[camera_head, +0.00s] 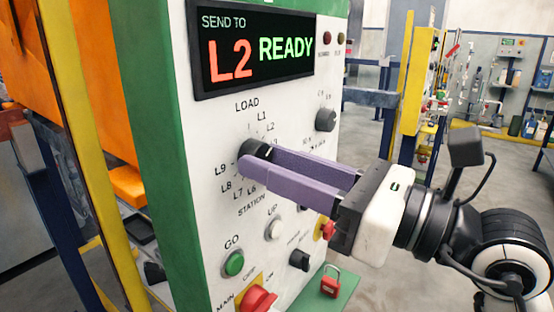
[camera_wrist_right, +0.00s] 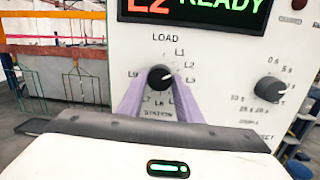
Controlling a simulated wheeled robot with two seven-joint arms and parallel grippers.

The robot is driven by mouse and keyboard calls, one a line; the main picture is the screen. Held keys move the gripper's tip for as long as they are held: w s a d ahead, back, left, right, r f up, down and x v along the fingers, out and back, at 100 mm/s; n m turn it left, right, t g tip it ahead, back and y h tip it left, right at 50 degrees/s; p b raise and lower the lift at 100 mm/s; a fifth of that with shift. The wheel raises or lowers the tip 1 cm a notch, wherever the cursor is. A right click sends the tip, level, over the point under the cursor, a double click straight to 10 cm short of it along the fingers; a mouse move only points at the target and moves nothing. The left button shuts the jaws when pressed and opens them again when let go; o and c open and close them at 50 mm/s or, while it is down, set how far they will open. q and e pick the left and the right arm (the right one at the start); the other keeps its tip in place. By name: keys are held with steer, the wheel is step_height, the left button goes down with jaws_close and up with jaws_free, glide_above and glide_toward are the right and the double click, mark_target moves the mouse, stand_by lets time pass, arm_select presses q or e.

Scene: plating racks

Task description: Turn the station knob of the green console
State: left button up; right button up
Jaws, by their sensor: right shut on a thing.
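The green console (camera_head: 155,100) has a white front panel with a dial marked LOAD and L1 to L9. The black station knob (camera_head: 256,149) sits at the dial's middle, partly hidden by my fingers. In the right wrist view the knob (camera_wrist_right: 160,77) shows between the fingertips, its pale mark toward L2. The display (camera_head: 255,48) reads "SEND TO L2 READY". My right gripper (camera_head: 255,161) comes in from the right with purple fingers shut on the knob, one on each side. My left gripper is not in view.
Below the dial are a green GO button (camera_head: 233,263), a grey UP button (camera_head: 273,229) and a red main switch (camera_head: 257,299). Another black knob (camera_head: 325,120) is up and to the right. A red padlock (camera_head: 330,281) is at the lower right.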

stand_by(0.3)
steer(key=o, duration=1)
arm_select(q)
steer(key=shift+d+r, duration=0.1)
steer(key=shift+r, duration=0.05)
arm_select(e)
steer(key=shift+o, duration=0.2)
arm_select(q)
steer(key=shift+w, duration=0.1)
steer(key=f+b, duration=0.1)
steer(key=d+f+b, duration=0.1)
steer(key=b, duration=0.1)
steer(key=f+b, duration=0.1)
steer(key=b, duration=0.1)
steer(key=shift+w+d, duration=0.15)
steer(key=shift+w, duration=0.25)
arm_select(e)
steer(key=v, duration=1)
steer(key=shift+s+d, duration=0.1)
